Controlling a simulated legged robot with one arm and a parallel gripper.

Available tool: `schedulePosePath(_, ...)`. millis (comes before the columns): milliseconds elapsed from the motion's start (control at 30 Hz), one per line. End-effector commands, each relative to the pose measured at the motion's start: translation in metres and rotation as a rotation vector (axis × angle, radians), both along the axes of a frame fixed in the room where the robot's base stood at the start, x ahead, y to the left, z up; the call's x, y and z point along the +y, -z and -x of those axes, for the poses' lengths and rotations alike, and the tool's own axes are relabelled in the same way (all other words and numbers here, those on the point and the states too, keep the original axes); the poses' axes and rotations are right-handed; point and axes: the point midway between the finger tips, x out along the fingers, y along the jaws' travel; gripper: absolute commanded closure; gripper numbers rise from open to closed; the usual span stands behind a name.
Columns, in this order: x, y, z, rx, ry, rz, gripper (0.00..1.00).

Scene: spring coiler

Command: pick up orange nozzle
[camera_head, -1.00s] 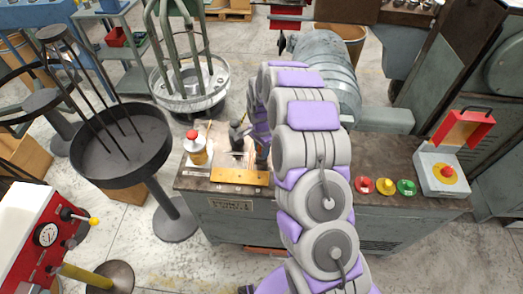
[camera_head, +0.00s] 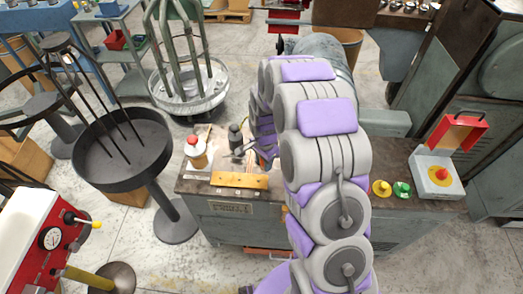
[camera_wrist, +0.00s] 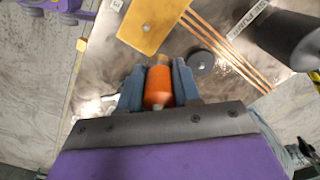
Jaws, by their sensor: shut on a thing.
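The orange nozzle (camera_wrist: 158,88) is between the two blue-grey fingers of my gripper (camera_wrist: 158,85) in the wrist view. The fingers are shut on its sides, and its pale tip points toward the dark gripper body. The worktop lies behind it in that view; whether the nozzle is clear of it I cannot tell. In the head view my arm hides the nozzle and most of the gripper, which is over the left part of the bench.
A yellow plate (camera_head: 239,181) lies at the bench's front left edge, also in the wrist view (camera_wrist: 151,24). A red-capped bottle (camera_head: 196,152) and a dark upright cylinder (camera_head: 235,138) stand behind it. Copper rods (camera_wrist: 222,47) and a black disc (camera_wrist: 201,63) lie near the nozzle.

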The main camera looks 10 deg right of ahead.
Motion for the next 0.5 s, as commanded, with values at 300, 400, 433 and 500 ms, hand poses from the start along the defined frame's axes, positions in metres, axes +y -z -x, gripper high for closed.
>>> schedulePosePath(300, 0.002, -0.007, 0.061, 0.003, 0.001, 0.000, 1.00)
schedulePosePath(400, 0.002, -0.009, 0.072, 0.000, 0.001, 0.001, 1.00)
schedulePosePath(433, 0.003, -0.009, 0.075, -0.002, 0.000, 0.001, 1.00)
schedulePosePath(500, 0.003, -0.009, 0.081, -0.001, -0.001, 0.002, 1.00)
